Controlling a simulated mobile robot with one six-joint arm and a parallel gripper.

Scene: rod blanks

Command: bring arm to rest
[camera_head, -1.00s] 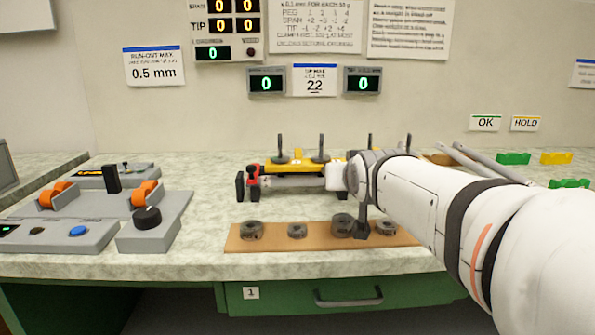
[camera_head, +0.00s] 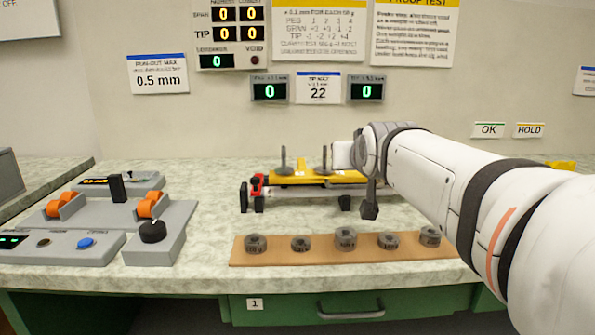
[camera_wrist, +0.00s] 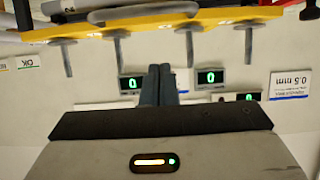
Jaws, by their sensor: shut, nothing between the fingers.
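My arm reaches in from the right in the head view. My gripper shows in the wrist view (camera_wrist: 159,84), its two dark fingers side by side with nothing between them. In the head view the wrist end hangs above the bench, in front of the yellow-topped fixture (camera_head: 318,177), and hides part of it. The wrist view is upside down and shows the yellow fixture (camera_wrist: 150,22) with its upright pegs near the top edge. The fingers appear apart from it, with the wall displays behind.
A wooden strip (camera_head: 275,257) with several dark round weights lies along the bench's front. A grey device with orange rollers (camera_head: 150,204) and a black knob (camera_head: 152,231) stand at left. OK (camera_head: 488,130) and HOLD (camera_head: 529,130) signs are on the wall.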

